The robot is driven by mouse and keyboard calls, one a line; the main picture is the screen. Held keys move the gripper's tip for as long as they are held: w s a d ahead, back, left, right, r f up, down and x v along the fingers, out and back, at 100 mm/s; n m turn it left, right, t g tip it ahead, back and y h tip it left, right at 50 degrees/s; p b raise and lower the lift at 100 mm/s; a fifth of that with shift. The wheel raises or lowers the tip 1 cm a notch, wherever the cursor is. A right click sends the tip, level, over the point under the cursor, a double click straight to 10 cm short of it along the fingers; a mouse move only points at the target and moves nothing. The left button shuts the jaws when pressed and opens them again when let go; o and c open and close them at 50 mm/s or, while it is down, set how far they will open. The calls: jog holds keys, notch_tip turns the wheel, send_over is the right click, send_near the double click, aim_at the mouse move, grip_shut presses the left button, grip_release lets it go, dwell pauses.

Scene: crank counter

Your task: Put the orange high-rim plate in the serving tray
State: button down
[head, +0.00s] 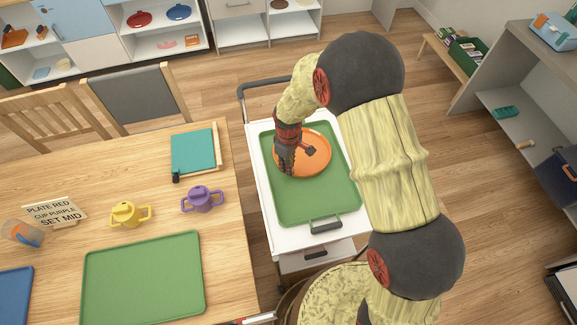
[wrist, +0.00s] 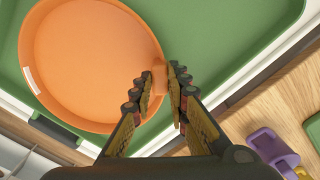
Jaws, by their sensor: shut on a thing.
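The orange high-rim plate (head: 322,162) is over the green serving tray (head: 320,200), within its outline, toward the tray's far half. In the wrist view the round plate (wrist: 88,55) looks level and empty, with a small pale label on its side. My gripper (head: 298,157) is at the plate's left side in the head view. In the wrist view my gripper (wrist: 163,80) is shut on the plate's near rim, at a small tab. The green tray (wrist: 215,45) shows around the plate. I cannot tell whether the plate's underside touches the tray.
The tray lies on a white cart (head: 261,190) beside the wooden table (head: 225,260). The tray's near half is bare.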

jog(key=shift+w+f, duration=0.1)
jog(key=shift+f, duration=0.05)
jog(key=c, duration=1.7)
grip_release()
jog(key=shift+c, duration=0.2)
notch_tip(320, 180, up, 12)
jog(key=p, duration=0.2)
jog(key=shift+r+p, duration=0.2)
jog(key=shift+p, duration=0.15)
